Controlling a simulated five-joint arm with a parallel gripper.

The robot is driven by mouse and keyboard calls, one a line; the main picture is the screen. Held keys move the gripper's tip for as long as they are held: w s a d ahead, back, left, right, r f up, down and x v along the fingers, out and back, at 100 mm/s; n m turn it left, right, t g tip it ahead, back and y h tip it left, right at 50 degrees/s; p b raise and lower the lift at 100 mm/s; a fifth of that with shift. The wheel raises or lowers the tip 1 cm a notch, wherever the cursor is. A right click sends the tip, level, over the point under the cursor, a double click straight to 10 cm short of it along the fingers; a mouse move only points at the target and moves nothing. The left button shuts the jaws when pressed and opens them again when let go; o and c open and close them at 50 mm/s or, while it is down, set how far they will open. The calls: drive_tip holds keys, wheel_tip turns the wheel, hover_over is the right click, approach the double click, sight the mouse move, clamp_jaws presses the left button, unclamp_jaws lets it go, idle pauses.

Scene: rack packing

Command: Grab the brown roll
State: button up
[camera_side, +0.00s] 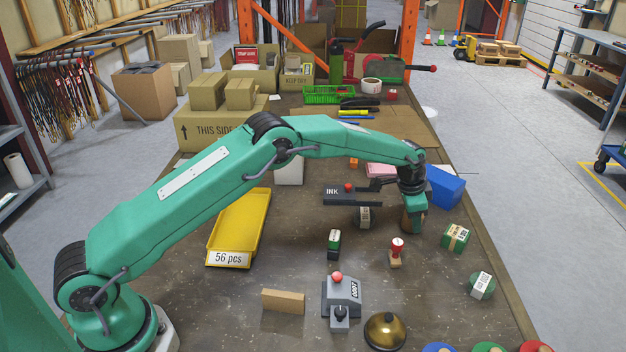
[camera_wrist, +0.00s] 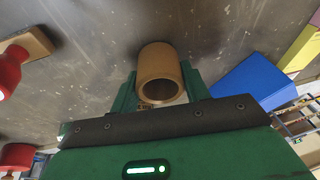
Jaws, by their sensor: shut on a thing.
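The brown roll (camera_wrist: 160,62) is a short hollow tube. In the wrist view it sits between the two green fingers of my gripper (camera_wrist: 159,82), with its open end facing the camera. My gripper is shut on it. In the side view my gripper (camera_side: 413,208) points down at the right part of the table, and only a little of the brown roll (camera_side: 407,222) shows at the fingers. I cannot tell whether the roll touches the table.
A blue box (camera_side: 446,187) lies behind. A dark INK pad (camera_side: 350,202) is left of my gripper. A yellow tray (camera_side: 261,212) lies further left. A brass bell (camera_side: 385,332) is near the front.

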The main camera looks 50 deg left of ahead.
drive_tip(key=shift+r, duration=0.6)
wheel_tip(320, 180, up, 3)
drive_tip(key=shift+r, duration=0.1)
drive_tip(key=s+d+r, duration=0.6)
drive_tip(key=s+d, duration=0.2)
drive_tip(key=shift+d+r, duration=0.25)
drive_tip(key=shift+d, duration=0.1)
drive_tip(key=shift+a, duration=0.1)
